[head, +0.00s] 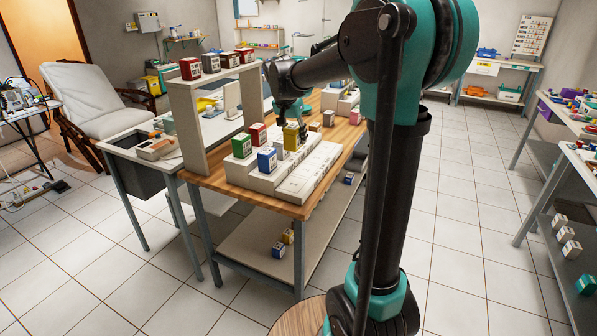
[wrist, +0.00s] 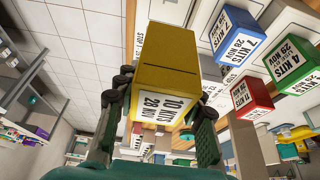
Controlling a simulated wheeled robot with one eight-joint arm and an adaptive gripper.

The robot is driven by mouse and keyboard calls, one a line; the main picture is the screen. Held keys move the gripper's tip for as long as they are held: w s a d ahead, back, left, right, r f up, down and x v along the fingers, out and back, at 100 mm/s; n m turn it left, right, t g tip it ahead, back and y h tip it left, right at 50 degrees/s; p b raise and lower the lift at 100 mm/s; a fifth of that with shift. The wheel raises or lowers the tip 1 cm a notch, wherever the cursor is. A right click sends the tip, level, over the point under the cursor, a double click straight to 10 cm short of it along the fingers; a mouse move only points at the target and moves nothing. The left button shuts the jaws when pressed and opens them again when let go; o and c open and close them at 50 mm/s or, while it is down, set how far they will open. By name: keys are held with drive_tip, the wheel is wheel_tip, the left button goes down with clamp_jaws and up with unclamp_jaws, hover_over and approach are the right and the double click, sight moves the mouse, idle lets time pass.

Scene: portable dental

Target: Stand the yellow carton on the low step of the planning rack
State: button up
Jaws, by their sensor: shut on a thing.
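The yellow carton (head: 291,138) is held by my gripper (head: 290,118) over the planning rack, among its other cartons. In the wrist view the yellow carton (wrist: 168,70) sits between both fingers (wrist: 160,115), its label reading "10 KITS 28 NOV". The planning rack (head: 238,172) is white and stepped, on a wooden-topped table. Its low step (head: 305,182) is the bare front strip with printed labels. A blue carton (head: 267,160), a green carton (head: 241,146) and a red carton (head: 257,134) stand on higher steps. I cannot tell whether the yellow carton's base touches the rack.
A tall white shelf frame (head: 188,115) rises at the rack's left, with several cartons on top. Small cartons (head: 328,118) stand behind the rack. The wooden table edge (head: 300,211) is close in front. Loose cartons lie on the table's lower shelf (head: 250,238).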

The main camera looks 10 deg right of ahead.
wheel_tip(320, 180, down, 15)
drive_tip(key=shift+r, duration=0.1)
idle(0.3)
drive_tip(key=o, duration=0.8)
drive_tip(key=shift+o, duration=0.5)
drive_tip(key=shift+r, duration=0.1)
drive_tip(key=v, duration=1.2)
drive_tip(key=s+d+f+n+y, duration=0.1)
drive_tip(key=s+d+f+n, duration=0.1)
drive_tip(key=s+f, duration=0.3)
drive_tip(key=s+d+f+n+y, duration=0.1)
drive_tip(key=s+f, duration=0.4)
drive_tip(key=s, duration=0.7)
drive_tip(key=s+d+f+n, duration=0.4)
drive_tip(key=s+f, duration=0.2)
drive_tip(key=s, duration=0.3)
drive_tip(key=shift+s+y, duration=0.3)
drive_tip(key=shift+y, duration=0.1)
